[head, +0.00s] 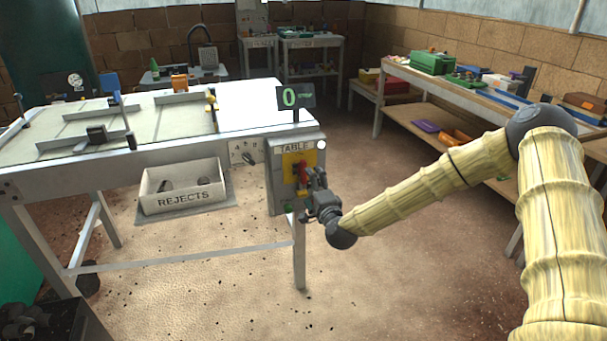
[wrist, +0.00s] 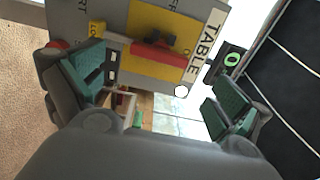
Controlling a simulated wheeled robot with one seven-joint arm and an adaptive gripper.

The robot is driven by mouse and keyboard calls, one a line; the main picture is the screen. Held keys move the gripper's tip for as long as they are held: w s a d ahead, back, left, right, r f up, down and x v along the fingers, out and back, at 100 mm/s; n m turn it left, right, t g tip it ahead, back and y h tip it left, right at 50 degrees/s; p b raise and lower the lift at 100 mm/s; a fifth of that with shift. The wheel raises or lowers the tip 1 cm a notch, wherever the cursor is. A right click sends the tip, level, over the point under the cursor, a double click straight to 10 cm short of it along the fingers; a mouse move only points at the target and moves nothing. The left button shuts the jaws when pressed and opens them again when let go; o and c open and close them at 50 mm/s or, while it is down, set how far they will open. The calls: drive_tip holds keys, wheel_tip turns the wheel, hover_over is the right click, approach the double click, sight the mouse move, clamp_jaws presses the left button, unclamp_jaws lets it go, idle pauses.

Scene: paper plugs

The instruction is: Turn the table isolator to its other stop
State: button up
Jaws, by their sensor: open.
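The table isolator (head: 278,185) is a grey box under the label TABLE, on the table's near right leg. Its yellow plate carries a red handle (head: 302,172), which stands about upright; in the wrist view the red handle (wrist: 158,55) points along the plate towards the TABLE label (wrist: 207,45). A dark piece (wrist: 160,39) sits beside the handle. My gripper (head: 312,180) is in front of the isolator, partly covering it. In the wrist view my gripper (wrist: 156,82) is open, its green-padded fingers wide apart with nothing held between them. Whether a finger touches the handle cannot be told.
A small display (head: 295,97) showing a green 0 stands above the isolator. A white REJECTS box (head: 183,198) sits left, under the table (head: 250,118). A shelf bench (head: 430,88) runs along the right wall. The floor (head: 400,270) right of the isolator is clear.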

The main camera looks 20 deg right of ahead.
sight(303, 172)
drive_tip(key=w, duration=0.8)
drive_tip(key=shift+w+a, duration=0.15)
drive_tip(key=shift+w, duration=0.15)
drive_tip(key=shift+c, duration=0.4)
drive_tip(key=c, duration=0.9)
